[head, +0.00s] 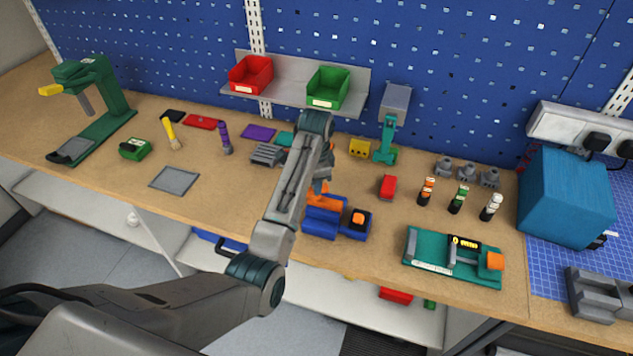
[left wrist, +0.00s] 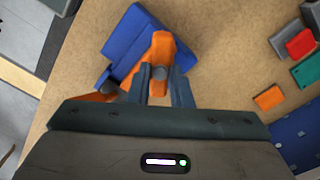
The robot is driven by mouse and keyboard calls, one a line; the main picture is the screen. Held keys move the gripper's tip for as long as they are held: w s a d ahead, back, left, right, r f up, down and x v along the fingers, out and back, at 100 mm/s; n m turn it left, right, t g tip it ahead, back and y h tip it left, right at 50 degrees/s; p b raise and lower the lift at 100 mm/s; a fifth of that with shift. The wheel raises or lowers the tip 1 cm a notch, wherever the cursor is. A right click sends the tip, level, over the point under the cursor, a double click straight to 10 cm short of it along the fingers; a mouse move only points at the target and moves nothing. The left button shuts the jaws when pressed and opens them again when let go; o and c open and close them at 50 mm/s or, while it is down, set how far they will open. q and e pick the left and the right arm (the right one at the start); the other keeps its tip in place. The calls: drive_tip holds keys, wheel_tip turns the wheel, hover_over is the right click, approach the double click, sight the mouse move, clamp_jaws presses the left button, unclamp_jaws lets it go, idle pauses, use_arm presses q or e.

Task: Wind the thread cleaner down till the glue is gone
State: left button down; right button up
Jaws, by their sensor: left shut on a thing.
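The thread cleaner appears to be the orange piece with a round grey middle (left wrist: 160,48) in the left wrist view. It sits over a blue holder (left wrist: 125,42). In the head view the orange piece (head: 328,198) is partly hidden behind my left arm, above the blue holder (head: 318,222). My left gripper (left wrist: 160,92) is shut on the orange piece, a finger on each side. In the head view this gripper (head: 320,186) is mostly covered by its own arm link. Glue and thread cannot be made out. My right gripper is not in view.
A red block (head: 388,187) and several small bottles (head: 457,200) stand right of the holder. A green fixture with a display (head: 452,258) lies at the front right. A blue box (head: 565,195) stands far right. The bench left of my arm has free room.

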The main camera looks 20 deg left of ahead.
use_arm(q)
drive_tip(key=shift+w+a+r+m, duration=0.1)
drive_tip(key=shift+w+r+m, duration=0.1)
drive_tip(key=shift+r+m, duration=0.2)
drive_tip(key=c, duration=1.5)
unclamp_jaws()
drive_tip(key=shift+o, duration=1)
drive_tip(key=shift+s+a+f, duration=0.1)
drive_tip(key=shift+s+f, duration=0.1)
drive_tip(key=shift+s, duration=0.05)
